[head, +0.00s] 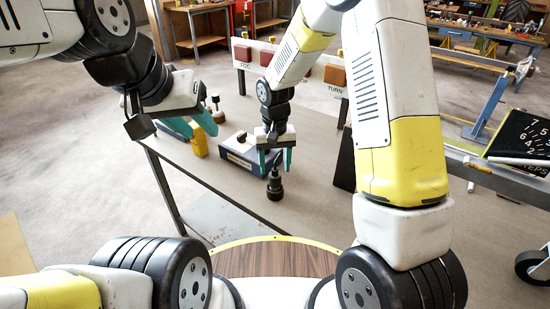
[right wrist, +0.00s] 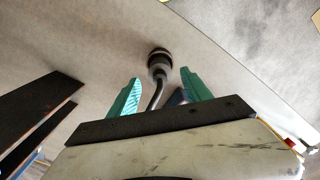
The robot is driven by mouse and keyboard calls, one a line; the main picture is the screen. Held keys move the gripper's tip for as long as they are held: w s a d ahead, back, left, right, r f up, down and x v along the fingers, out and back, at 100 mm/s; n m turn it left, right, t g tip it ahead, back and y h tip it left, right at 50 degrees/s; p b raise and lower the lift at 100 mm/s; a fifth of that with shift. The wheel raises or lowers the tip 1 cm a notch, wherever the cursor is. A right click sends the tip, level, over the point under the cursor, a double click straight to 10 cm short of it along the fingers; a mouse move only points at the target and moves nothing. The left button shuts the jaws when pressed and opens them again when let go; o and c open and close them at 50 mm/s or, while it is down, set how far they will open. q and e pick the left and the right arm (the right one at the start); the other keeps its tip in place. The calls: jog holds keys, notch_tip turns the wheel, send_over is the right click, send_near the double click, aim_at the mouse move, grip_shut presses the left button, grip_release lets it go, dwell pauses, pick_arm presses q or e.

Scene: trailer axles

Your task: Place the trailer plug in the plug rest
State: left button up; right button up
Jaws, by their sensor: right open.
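A dark cylindrical piece that looks like the trailer plug (head: 275,188) is at the lower end of my right gripper (head: 277,161). The right gripper points down with its teal fingers apart, on either side of the plug's thin stem. In the right wrist view the plug's round dark end (right wrist: 158,62) lies beyond the open fingers (right wrist: 155,97), and its curved stem or cable runs between them. My left gripper (head: 193,124) is open, with no object seen between its fingers. I cannot tell for sure which piece is the plug rest.
A blue box (head: 239,153) with a dark knob on top stands just left of the right gripper. A yellow block (head: 199,141) is by the left gripper, with a dark knobbed piece (head: 215,104) behind. A board with red and orange lamps (head: 334,75) stands at the back.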

jog(key=s+d+r+t, duration=0.1)
jog(key=s+d+r, duration=0.1)
jog(key=r, duration=0.6)
jog(key=s+d+r, duration=0.1)
jog(key=d+r, duration=0.2)
jog(key=r, duration=0.5)
jog(key=s+d+r+t, duration=0.1)
jog(key=s+d+r, duration=0.2)
jog(key=s, duration=0.2)
jog(key=s+d+r+t+y, duration=0.1)
jog(key=s+d+r+t, duration=0.1)
jog(key=s, duration=0.4)
jog(key=s+d+r+m+t+y, duration=0.1)
jog(key=s+d+r+t, duration=0.1)
jog(key=s+d+r, duration=0.2)
jog(key=shift+s+r, duration=0.45)
jog(key=shift+s, duration=0.4)
jog(key=shift+d, duration=0.1)
